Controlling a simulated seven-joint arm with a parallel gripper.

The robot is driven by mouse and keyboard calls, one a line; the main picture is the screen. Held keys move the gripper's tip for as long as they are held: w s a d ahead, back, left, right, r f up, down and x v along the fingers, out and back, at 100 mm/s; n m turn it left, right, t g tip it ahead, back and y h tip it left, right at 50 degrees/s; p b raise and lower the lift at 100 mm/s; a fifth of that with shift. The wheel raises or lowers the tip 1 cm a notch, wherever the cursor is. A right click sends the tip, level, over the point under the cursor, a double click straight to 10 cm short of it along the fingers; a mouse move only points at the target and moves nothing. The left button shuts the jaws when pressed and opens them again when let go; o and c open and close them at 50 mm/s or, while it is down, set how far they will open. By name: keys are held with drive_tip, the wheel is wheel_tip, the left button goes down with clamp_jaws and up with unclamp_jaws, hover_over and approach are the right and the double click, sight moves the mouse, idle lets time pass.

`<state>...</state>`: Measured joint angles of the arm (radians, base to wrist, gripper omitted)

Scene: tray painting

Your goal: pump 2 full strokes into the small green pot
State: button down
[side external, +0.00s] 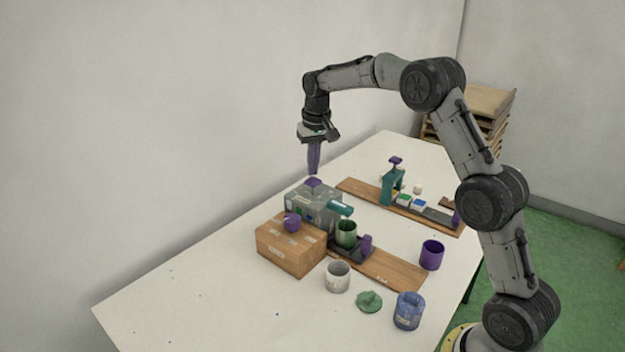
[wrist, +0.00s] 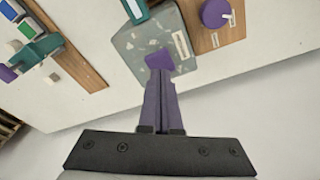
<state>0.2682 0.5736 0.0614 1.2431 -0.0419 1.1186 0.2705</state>
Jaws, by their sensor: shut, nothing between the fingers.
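A speckled grey pump box (side external: 325,210) stands mid-table with a purple square plunger top (side external: 313,183) and a teal spout (side external: 341,208). The small green pot (side external: 346,234) stands under the spout end on a dark pad; its inside is too small to read. My gripper (side external: 314,171) is shut and empty, its purple fingers pointing down just above the plunger top. In the wrist view, the fingertips (wrist: 158,74) are by the plunger top (wrist: 159,60), over the grey box (wrist: 135,42). I cannot tell whether they touch.
A wooden box (side external: 290,252) with a purple knob stands in front of the pump. White (side external: 337,277), blue (side external: 408,311) and purple (side external: 432,254) pots and a green lid (side external: 369,301) stand nearby. Behind is a board with a teal press (side external: 393,186). The front left table is clear.

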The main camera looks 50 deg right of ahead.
sight(313, 180)
drive_tip(key=shift+f, duration=0.5)
drive_tip(key=shift+f, duration=1.8)
drive_tip(key=shift+r, duration=2.3)
drive_tip(key=shift+f, duration=0.35)
